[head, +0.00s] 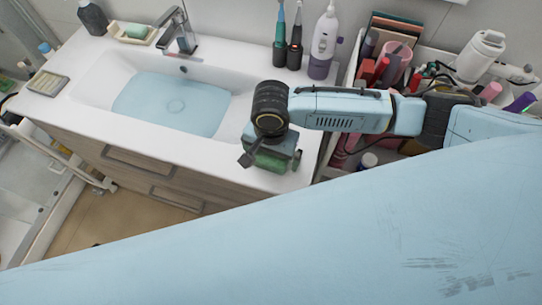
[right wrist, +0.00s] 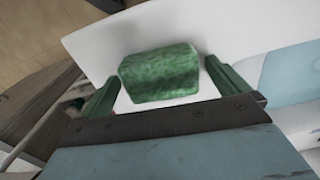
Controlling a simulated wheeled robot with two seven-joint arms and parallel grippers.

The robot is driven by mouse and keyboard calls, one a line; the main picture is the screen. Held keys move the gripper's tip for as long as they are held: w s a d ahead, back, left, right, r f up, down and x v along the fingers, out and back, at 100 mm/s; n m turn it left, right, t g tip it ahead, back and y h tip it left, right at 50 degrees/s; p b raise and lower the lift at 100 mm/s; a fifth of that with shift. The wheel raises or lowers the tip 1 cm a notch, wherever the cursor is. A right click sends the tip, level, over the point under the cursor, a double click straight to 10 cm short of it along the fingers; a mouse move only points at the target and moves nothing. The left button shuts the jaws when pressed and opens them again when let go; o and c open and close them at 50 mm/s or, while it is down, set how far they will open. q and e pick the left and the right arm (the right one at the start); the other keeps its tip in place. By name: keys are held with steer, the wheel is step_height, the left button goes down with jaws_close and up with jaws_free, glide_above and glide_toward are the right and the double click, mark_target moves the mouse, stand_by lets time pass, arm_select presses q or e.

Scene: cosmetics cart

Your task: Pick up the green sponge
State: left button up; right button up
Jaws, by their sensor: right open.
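The green sponge (right wrist: 160,73) lies on the white countertop in the right wrist view, a rough-textured block. My right gripper (right wrist: 163,72) is open, with one green finger on each side of the sponge and visible gaps between. In the head view my right gripper (head: 268,158) points down over the counter to the right of the basin. A green patch, probably the sponge (head: 271,163), shows at its jaws, mostly hidden by the gripper. Whether the fingers touch the counter cannot be told. My left gripper is not in view.
The sink basin (head: 172,104) lies to the left of my right gripper. A crowded cosmetics cart (head: 395,62) is to the right, under my arm. A soap dish (head: 132,33) sits at the back left.

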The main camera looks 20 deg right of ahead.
steer(key=c, duration=1)
step_height(320, 180, up, 10)
steer(key=shift+r+p, duration=0.1)
steer(key=shift+p, duration=0.45)
